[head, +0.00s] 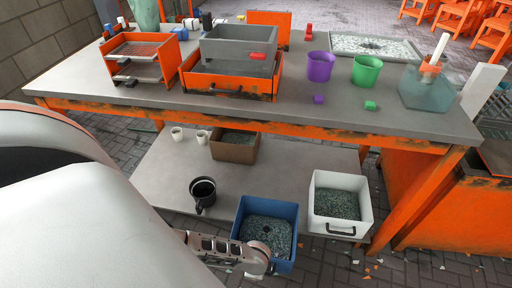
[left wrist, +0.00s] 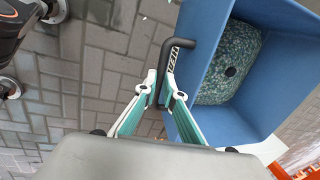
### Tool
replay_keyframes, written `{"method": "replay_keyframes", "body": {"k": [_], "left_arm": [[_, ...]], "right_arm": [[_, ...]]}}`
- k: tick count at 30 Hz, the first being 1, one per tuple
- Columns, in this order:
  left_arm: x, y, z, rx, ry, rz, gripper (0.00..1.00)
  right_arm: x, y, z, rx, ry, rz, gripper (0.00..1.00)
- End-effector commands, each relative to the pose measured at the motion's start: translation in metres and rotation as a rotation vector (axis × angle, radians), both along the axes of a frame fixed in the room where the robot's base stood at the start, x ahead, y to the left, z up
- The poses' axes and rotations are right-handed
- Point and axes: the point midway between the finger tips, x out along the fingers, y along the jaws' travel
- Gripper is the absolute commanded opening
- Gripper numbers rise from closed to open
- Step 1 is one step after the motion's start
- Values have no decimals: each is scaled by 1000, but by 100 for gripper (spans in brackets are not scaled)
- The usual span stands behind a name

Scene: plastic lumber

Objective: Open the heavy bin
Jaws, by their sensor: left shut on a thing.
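The blue bin (head: 285,262) is at the front of the low shelf, with grey-green granules inside; it also shows in the left wrist view (left wrist: 215,120). My left gripper (left wrist: 165,95) is shut on the black handle (left wrist: 178,44) on the bin's side wall. In the head view my left wrist (head: 254,259) overlaps the bin's front and hides the handle. A white bin (head: 338,229) with a black handle and similar granules stands to its right. A brown bin (head: 234,155) with granules is farther back. Which is heavy cannot be told by sight. My right gripper is not in view.
A black mug (head: 203,190) stands left of the blue bin on the low shelf (head: 160,179). The workbench (head: 330,120) above holds grey and orange boxes, purple and green cups and a clear container. An orange leg (head: 415,200) stands right of the white bin.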

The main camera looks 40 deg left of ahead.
Motion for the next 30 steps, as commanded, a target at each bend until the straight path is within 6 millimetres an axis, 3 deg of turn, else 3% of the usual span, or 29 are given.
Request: {"method": "replay_keyframes", "body": {"k": [18,19,20,30], "left_arm": [[-12,-5,-1,2,2,0,0],[-12,-5,-1,2,3,0,17],[-12,-5,-1,2,3,0,24],[-11,-6,0,1,1,0,26]], "right_arm": [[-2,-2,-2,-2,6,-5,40],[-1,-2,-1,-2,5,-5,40],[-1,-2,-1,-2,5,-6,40],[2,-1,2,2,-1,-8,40]]}}
